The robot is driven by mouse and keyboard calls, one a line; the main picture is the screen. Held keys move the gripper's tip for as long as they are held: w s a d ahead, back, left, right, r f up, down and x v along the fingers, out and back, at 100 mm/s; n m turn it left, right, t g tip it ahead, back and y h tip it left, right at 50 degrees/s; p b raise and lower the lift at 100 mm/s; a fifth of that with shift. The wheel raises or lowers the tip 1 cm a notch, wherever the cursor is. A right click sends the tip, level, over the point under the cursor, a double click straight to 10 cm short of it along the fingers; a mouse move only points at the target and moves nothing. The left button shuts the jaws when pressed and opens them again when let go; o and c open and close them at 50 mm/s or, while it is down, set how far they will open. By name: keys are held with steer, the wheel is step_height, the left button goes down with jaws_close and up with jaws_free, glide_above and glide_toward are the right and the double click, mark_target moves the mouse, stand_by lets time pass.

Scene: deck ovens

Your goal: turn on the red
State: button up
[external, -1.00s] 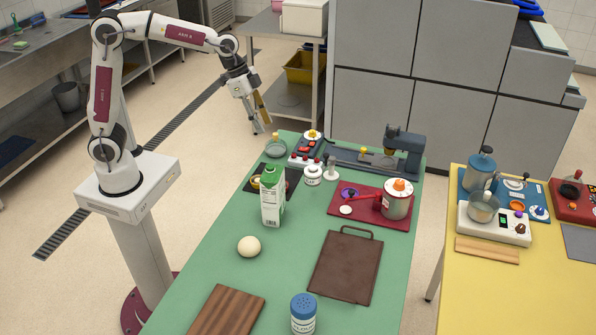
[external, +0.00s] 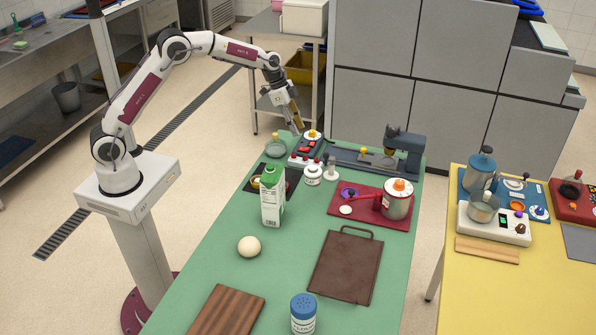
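A small white unit with a red and dark top (external: 303,149) stands at the back left of the green table. An orange-yellow knob (external: 312,134) is at its far end. Another red unit (external: 575,206) with a dark knob sits on the yellow table at the far right. My gripper (external: 298,125) points down just above and beside the white unit, apparently without touching it. Its finger gap is too small to read.
A milk carton (external: 272,200) and a white jar (external: 313,177) stand near the unit. A grey machine (external: 402,148) is behind them to the right. An egg-like ball (external: 249,246) and a brown board (external: 346,266) lie nearer; green table is bare between them.

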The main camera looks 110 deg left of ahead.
mark_target(307, 149)
steer(key=shift+a+f, duration=0.45)
steer(key=shift+a, duration=0.15)
steer(key=shift+x, duration=3.9)
